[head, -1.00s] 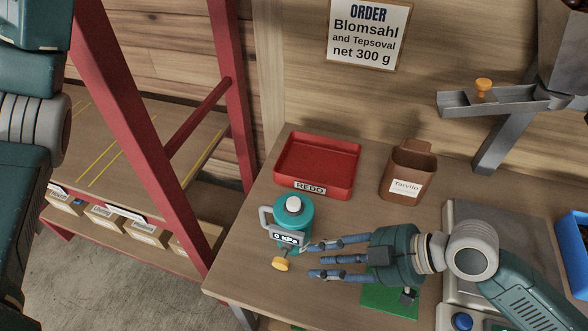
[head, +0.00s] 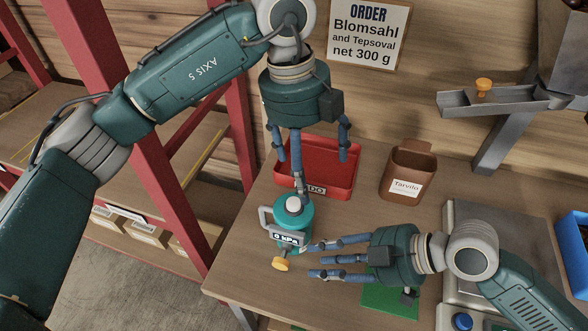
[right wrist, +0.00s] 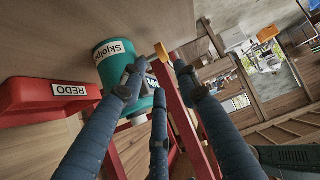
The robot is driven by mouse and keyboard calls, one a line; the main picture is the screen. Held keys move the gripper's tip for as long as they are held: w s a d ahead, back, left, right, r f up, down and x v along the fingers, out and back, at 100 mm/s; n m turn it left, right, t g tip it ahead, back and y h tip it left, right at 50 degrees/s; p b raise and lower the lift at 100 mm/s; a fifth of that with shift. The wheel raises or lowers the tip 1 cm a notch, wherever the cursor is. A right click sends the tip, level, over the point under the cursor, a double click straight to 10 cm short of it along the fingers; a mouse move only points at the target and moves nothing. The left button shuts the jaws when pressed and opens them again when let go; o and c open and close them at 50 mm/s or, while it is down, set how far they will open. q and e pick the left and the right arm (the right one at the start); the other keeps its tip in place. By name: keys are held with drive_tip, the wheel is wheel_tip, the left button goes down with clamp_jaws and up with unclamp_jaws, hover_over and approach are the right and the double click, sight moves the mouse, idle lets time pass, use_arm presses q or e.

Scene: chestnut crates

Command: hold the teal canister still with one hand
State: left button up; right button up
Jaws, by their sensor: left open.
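The teal canister (head: 293,216) stands upright near the table's front left, with a white cap, a handle on its left, a gauge reading 0 kPa and a yellow knob (head: 280,264) low in front. My left gripper (head: 308,165) points down above it, open and empty; its middle finger reaches close to the cap, and contact cannot be told. My right gripper (head: 318,260) points left, its spread fingers beside the canister and knob. In the right wrist view the canister (right wrist: 113,55) is partly hidden by a finger, and the fingers are apart.
A red REDO tray (head: 345,190) lies behind the canister, partly hidden by my left fingers. A brown Tarvilo container (head: 406,172) stands to its right. A green mat (head: 388,299) lies under my right gripper. A red post (head: 150,125) rises at left.

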sight(294, 202)
use_arm(q)
drive_tip(key=shift+n+t+y, duration=0.3)
drive_tip(key=shift+n+y, duration=0.4)
drive_tip(key=shift+y, duration=0.2)
drive_tip(key=a+f, duration=0.2)
drive_tip(key=f, duration=0.1)
drive_tip(key=shift+w+a, duration=0.3)
drive_tip(key=shift+a, duration=0.05)
wheel_tip(294, 202, down, 10)
drive_tip(key=shift+f, duration=0.1)
drive_tip(key=c, duration=1.7)
use_arm(e)
drive_tip(key=shift+c, duration=0.5)
clamp_jaws()
